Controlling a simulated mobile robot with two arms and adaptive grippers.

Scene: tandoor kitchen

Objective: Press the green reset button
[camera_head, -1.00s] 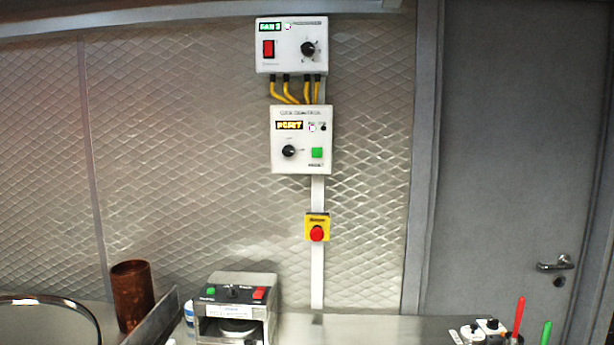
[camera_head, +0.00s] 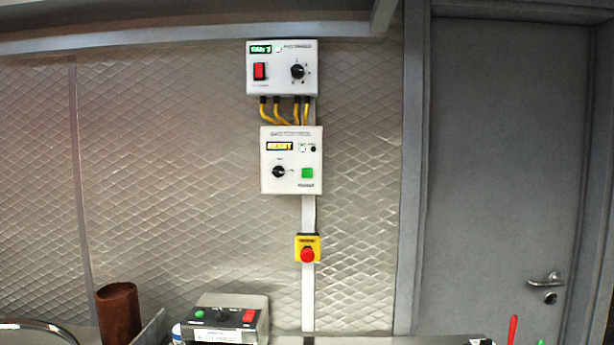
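The box has a lit orange display (camera_head: 280,146) that seems to read "RESET", and a black knob (camera_head: 279,171) left of the button. Neither of my grippers shows in the head view, and nothing covers the button.
Above hangs another white box (camera_head: 282,85) with a red switch; yellow cables join the two. A yellow box with a red emergency button (camera_head: 307,255) sits below. A counter device (camera_head: 228,317) has another green button (camera_head: 199,314). A grey door (camera_head: 500,150) is right.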

